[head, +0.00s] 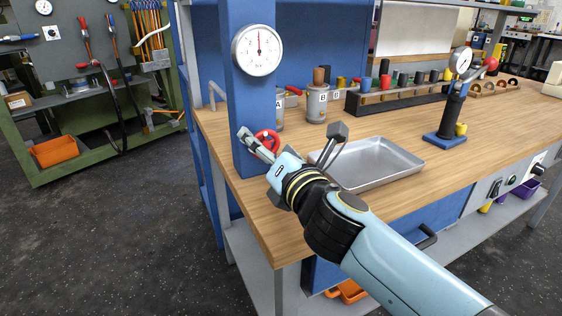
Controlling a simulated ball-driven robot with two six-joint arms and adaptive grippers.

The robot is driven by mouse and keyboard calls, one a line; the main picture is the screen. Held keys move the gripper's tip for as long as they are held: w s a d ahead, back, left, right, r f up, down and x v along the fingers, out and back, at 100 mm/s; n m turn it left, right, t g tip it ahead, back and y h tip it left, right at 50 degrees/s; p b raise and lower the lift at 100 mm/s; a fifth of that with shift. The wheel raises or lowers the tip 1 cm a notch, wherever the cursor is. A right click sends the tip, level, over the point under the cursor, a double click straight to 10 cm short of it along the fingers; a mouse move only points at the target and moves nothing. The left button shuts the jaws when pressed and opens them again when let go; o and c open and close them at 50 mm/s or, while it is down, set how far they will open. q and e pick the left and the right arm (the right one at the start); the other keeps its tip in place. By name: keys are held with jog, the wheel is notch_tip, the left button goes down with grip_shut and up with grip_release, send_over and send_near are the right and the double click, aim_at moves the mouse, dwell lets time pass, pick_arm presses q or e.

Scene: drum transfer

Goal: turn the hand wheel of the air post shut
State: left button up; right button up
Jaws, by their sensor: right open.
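The air post (250,105) is a blue upright column at the left front corner of the workbench, with a round white dial gauge (257,50) near its top. The red hand wheel (272,135) sits low on the post, partly hidden by my right gripper. My right gripper (292,134) is open, its fingers spread wide. Its left finger overlaps the wheel and the post in the picture; I cannot tell whether it touches. The other finger stands off to the right, over the bench. My left gripper is out of view.
A metal tray (400,158) lies on the wooden bench (500,115) just right of the gripper. A blue hand pump with a gauge (452,115) stands at the right.

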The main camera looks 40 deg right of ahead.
jog(key=v, duration=1)
jog(key=shift+s, duration=0.4)
